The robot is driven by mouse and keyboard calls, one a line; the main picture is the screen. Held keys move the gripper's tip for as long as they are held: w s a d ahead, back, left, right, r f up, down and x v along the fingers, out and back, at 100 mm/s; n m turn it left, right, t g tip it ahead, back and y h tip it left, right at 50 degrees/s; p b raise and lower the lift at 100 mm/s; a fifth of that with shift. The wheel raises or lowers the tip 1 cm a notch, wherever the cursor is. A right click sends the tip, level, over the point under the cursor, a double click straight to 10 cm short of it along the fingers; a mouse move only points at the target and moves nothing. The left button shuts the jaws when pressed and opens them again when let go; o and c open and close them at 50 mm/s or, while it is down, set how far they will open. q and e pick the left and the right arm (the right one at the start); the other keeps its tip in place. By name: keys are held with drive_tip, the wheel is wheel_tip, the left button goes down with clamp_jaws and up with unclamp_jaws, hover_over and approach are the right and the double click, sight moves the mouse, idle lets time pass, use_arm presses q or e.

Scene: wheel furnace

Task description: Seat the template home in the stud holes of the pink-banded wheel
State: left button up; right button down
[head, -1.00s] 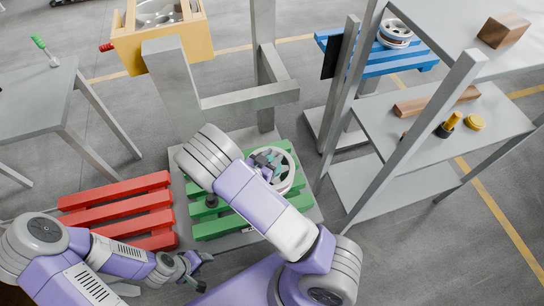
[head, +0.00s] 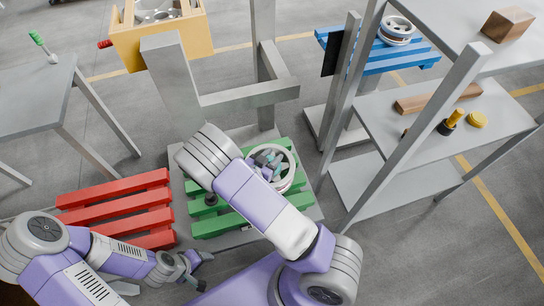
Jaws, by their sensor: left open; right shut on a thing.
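A pale wheel (head: 291,178) lies on the green slatted pallet (head: 225,226), partly hidden by my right arm. No pink band can be made out on it. My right gripper (head: 268,163) is over the wheel's left and middle part, shut on a small teal piece (head: 278,163) that appears to be the template. The arm hides much of it, so I cannot tell whether its pins are in the stud holes. My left gripper (head: 197,270) is open and empty, low in front of the red pallet. Another wheel (head: 397,29) lies on the blue pallet (head: 385,62).
A grey post frame (head: 250,103) stands behind the green pallet. The red pallet (head: 115,205) is to the left. A grey shelf (head: 400,185) on the right holds wooden blocks and yellow-black items. A dark knob (head: 211,200) stands on the green pallet. A yellow crate (head: 155,50) is behind.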

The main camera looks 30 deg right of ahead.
drive_tip(key=shift+f+b, duration=0.3)
drive_tip(key=shift+f, duration=0.15)
drive_tip(key=c, duration=0.7)
unclamp_jaws()
drive_tip(key=shift+o, duration=0.2)
drive_tip(key=shift+a, duration=0.1)
drive_tip(key=p+v, duration=0.2)
drive_tip(key=v, duration=0.5)
drive_tip(key=shift+s+a+r, duration=0.1)
drive_tip(key=shift+a, duration=0.05)
